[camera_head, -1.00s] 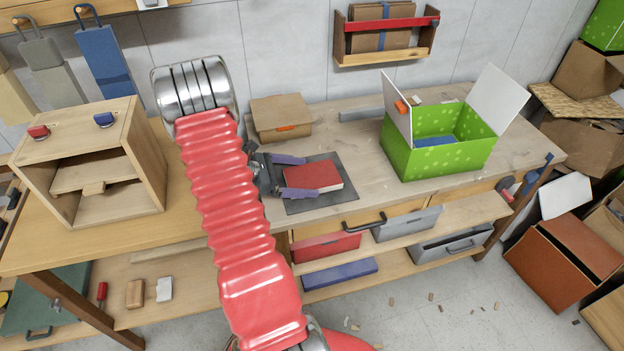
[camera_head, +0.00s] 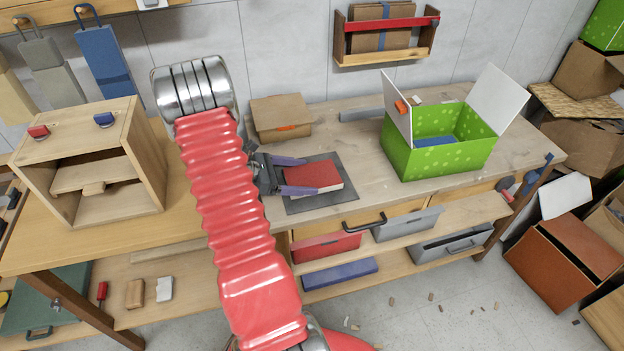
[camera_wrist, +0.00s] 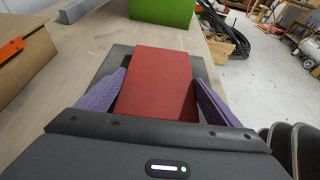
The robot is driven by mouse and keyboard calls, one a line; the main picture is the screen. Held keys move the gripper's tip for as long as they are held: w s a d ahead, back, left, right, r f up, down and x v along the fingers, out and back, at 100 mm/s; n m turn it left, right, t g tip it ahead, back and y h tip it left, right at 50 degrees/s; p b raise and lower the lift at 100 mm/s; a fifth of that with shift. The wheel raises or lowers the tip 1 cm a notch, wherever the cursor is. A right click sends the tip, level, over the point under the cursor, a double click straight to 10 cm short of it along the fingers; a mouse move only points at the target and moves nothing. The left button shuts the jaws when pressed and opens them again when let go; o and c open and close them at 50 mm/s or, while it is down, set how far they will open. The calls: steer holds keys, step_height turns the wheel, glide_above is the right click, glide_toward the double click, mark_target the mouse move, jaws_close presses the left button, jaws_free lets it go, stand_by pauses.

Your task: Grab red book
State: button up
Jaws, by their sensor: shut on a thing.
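The red book (camera_head: 316,176) lies flat on a dark grey mat (camera_head: 305,204) on the workbench. My gripper (camera_head: 302,176) is level with the book, its two purple fingers along the book's opposite sides at its left end. In the wrist view the red book (camera_wrist: 160,82) lies between the fingers of my gripper (camera_wrist: 160,92), which are shut on it. The book still appears to rest on the mat. The lower near part of the book is hidden behind the gripper body in the wrist view.
An open green box (camera_head: 440,160) with a blue thing inside stands on the bench to the right. A cardboard box (camera_head: 281,118) sits behind the gripper. A wooden cabinet (camera_head: 90,160) stands at left. The bench between mat and green box is clear.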

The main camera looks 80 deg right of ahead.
mark_target(302, 178)
steer(key=shift+r, duration=0.1)
steer(key=shift+c, duration=0.3)
step_height(302, 178, up, 18)
stand_by(0.5)
steer(key=shift+s, duration=0.15)
stand_by(0.5)
